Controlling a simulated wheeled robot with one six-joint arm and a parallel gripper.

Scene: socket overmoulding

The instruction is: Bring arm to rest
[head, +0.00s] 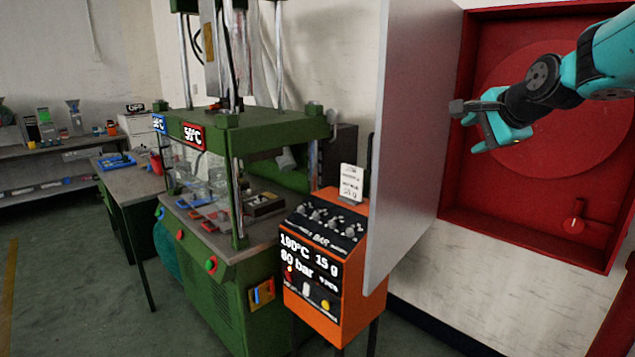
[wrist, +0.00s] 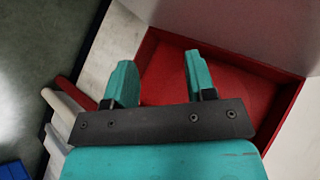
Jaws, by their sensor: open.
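My teal arm reaches in from the upper right of the head view, and my gripper (head: 478,122) hangs in the air in front of an open red wall cabinet (head: 476,185). In the wrist view my gripper (wrist: 158,80) shows two teal fingers standing well apart with nothing between them. The red cabinet also shows behind the fingers (wrist: 225,80). My gripper is near the cabinet's grey door (head: 405,130); I cannot tell the exact gap.
A green moulding press (head: 225,290) stands at centre left, and an orange control box (head: 335,310) stands below the open door. A worktable (head: 125,178) and a back bench (head: 60,150) hold small items. The floor (head: 75,270) at left is clear.

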